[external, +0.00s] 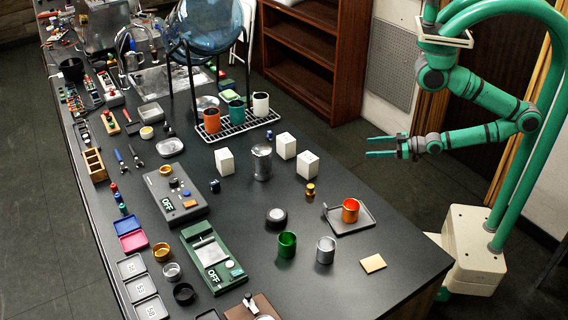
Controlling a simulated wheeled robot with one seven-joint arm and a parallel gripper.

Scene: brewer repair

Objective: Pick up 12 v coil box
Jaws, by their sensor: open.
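Three white boxes stand upright on the dark table near its middle: one on the left (225,161), one at the back right (286,146) and one at the front right (307,165). Any label on them is too small to read, so I cannot tell which one is the 12 V coil box. My gripper (369,147) is open and empty. It reaches in from the right, beyond the table's right edge in the picture, with its fingers pointing left toward the boxes. It is apart from all of them.
A grey metal canister (262,162) stands between the left box and the right pair. A small brass piece (310,190) is in front of the front right box. An orange cup (350,210) sits on a dark tray (366,222). A wire rack (262,121) with cups is behind.

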